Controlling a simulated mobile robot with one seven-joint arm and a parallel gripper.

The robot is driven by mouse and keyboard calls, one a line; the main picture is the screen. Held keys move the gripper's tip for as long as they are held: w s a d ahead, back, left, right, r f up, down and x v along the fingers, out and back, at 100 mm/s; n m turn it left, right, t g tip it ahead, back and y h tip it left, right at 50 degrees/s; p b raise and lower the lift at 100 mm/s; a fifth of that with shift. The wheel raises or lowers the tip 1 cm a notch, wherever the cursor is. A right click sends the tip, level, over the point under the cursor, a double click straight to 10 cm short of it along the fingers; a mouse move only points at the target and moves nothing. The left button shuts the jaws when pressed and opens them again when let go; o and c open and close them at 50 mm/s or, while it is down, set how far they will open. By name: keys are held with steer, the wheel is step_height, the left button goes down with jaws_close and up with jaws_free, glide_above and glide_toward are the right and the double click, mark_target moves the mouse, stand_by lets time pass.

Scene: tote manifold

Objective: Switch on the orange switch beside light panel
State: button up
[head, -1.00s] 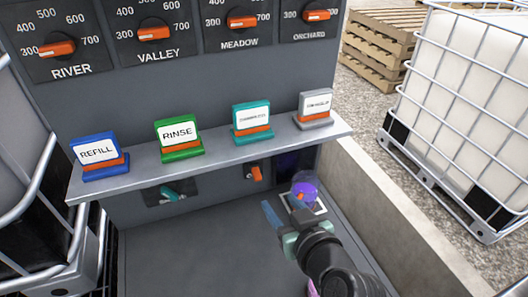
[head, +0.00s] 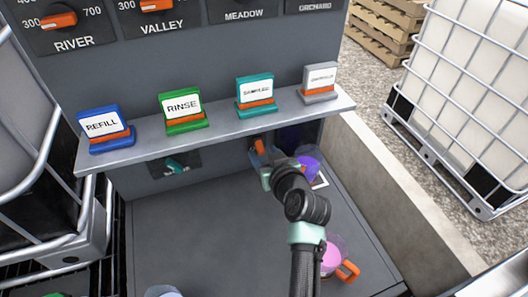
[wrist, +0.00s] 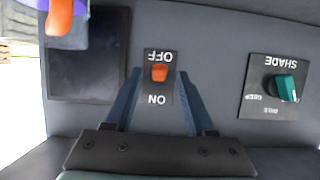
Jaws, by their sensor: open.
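The orange switch (wrist: 159,73) sits on a small dark plate on the grey wall, with OFF and ON lettering upside down in the wrist view. Its lever lies nearer the OFF word. It also shows under the shelf in the head view (head: 259,147). The dark light panel (wrist: 88,75) is left of it in the wrist view, and right of it in the head view (head: 300,136). My gripper (wrist: 158,76) is open and empty, facing the wall, its two blue fingers on either side of the switch. Whether they touch the wall is unclear.
A purple cup (head: 307,165) stands close to my gripper, below the light panel. A teal SHADE knob (wrist: 284,87) is on the wall nearby. The shelf (head: 222,126) with several label stands overhangs the switch. A pink cup with orange handle (head: 347,271) stands near my arm.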

steer(key=shift+w+a+f, duration=0.1)
steer(key=shift+w, duration=0.2)
steer(key=shift+c, duration=0.2)
jaws_close()
